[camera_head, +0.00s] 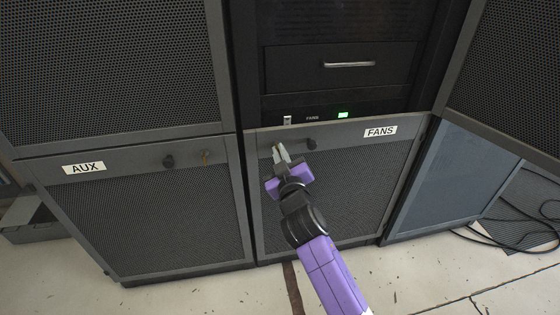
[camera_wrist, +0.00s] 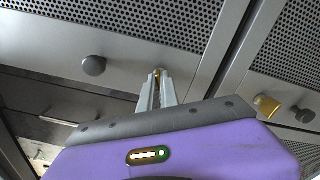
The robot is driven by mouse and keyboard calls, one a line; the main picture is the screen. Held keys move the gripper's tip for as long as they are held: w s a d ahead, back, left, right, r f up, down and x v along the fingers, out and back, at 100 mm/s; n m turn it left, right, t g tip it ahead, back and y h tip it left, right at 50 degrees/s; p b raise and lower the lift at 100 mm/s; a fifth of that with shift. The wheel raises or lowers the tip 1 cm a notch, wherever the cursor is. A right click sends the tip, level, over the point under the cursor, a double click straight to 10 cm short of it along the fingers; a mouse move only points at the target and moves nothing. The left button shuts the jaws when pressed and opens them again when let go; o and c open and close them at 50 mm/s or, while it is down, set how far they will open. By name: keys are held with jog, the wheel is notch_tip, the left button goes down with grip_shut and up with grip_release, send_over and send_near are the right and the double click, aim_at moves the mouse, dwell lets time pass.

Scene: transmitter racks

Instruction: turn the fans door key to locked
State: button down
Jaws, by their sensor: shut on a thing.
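The fans door (camera_head: 340,190) is a dark mesh panel with a white FANS label (camera_head: 380,132) at its upper right. My gripper (camera_head: 281,153) is at the upper left of this door, left of its dark round knob (camera_head: 311,143). In the wrist view my gripper (camera_wrist: 157,90) has its two pale fingers close together on the small brass fans door key (camera_wrist: 158,73). The fingers hide most of the key, so I cannot tell which way it is turned. The fans door knob also shows in the wrist view (camera_wrist: 94,65).
The AUX door (camera_head: 150,210) is to the left, with its own knob (camera_head: 168,161) and brass key (camera_head: 206,157). Above the fans door are a drawer with a handle (camera_head: 349,64) and a lit green indicator (camera_head: 343,115). Cables (camera_head: 510,235) lie on the floor at right.

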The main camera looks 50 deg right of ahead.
jog(key=m+b, duration=0.4)
jog(key=m, duration=0.1)
jog(key=shift+m, duration=0.3)
dwell(0.4)
jog(key=c, duration=1.6)
grip_release()
jog(key=v, duration=0.7)
jog(key=shift+s+a, duration=0.25)
jog(key=shift+s, duration=0.05)
